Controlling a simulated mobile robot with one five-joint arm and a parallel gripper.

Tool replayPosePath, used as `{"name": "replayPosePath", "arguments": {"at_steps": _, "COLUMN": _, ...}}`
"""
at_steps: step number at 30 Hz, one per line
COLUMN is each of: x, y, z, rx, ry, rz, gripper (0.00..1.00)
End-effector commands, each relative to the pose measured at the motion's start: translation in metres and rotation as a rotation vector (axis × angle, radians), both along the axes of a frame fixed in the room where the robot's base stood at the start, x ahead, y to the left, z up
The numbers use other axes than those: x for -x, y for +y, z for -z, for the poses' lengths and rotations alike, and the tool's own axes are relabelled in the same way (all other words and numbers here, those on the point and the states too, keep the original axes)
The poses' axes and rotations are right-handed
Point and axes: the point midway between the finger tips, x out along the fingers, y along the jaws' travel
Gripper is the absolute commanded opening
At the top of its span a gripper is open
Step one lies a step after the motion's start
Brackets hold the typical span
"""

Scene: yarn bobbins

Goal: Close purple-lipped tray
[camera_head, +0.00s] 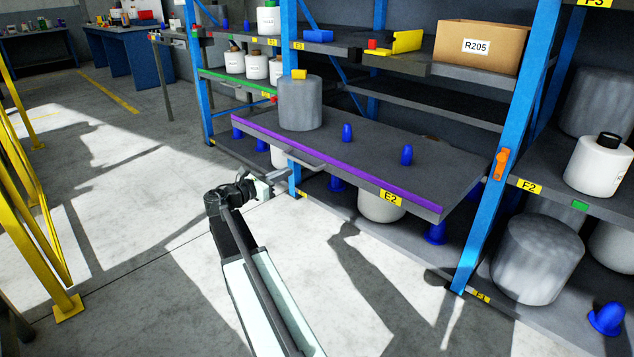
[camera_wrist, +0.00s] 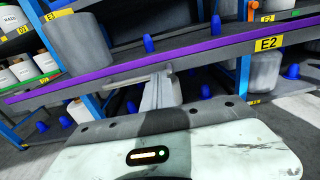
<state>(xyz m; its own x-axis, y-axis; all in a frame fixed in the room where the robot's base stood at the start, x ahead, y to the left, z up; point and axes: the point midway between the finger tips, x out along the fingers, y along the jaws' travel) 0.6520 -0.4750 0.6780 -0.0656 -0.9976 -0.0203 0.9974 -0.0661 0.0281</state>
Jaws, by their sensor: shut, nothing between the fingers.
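The purple-lipped tray (camera_head: 340,170) is a grey shelf tray with a purple front edge and a yellow E2 label. It sticks out of the blue rack toward me. A grey cylinder (camera_head: 300,104) and two blue cones (camera_head: 347,132) stand on it. A grey handle (camera_head: 306,163) juts from its front edge left of the middle. My gripper (camera_head: 284,174) is shut and empty, right at the handle's left part. In the wrist view the purple lip (camera_wrist: 200,53) crosses the frame, with the shut fingers (camera_wrist: 160,92) just below it. I cannot tell whether they touch the handle.
Blue rack posts (camera_head: 493,170) stand on both sides of the tray. White containers and blue cones sit on the bottom shelf below it. A cardboard box (camera_head: 480,46) is on the shelf above. A yellow railing (camera_head: 35,190) stands at left; the floor between is clear.

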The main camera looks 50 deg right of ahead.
Motion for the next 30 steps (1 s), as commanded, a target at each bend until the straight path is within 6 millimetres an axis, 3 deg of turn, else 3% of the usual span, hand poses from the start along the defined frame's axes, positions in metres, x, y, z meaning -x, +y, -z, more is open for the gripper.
{"name": "replayPosePath", "arguments": {"at_steps": 10, "x": 0.001, "y": -0.021, "z": -0.003, "rx": 0.02, "ry": 0.032, "rz": 0.003, "gripper": 0.0}}
{"name": "replayPosePath", "arguments": {"at_steps": 24, "x": 0.008, "y": -0.119, "z": -0.002, "rx": 0.019, "ry": 0.03, "rz": 0.004, "gripper": 0.0}}
{"name": "replayPosePath", "arguments": {"at_steps": 30, "x": 0.01, "y": -0.141, "z": -0.002, "rx": 0.019, "ry": 0.029, "rz": 0.003, "gripper": 0.0}}
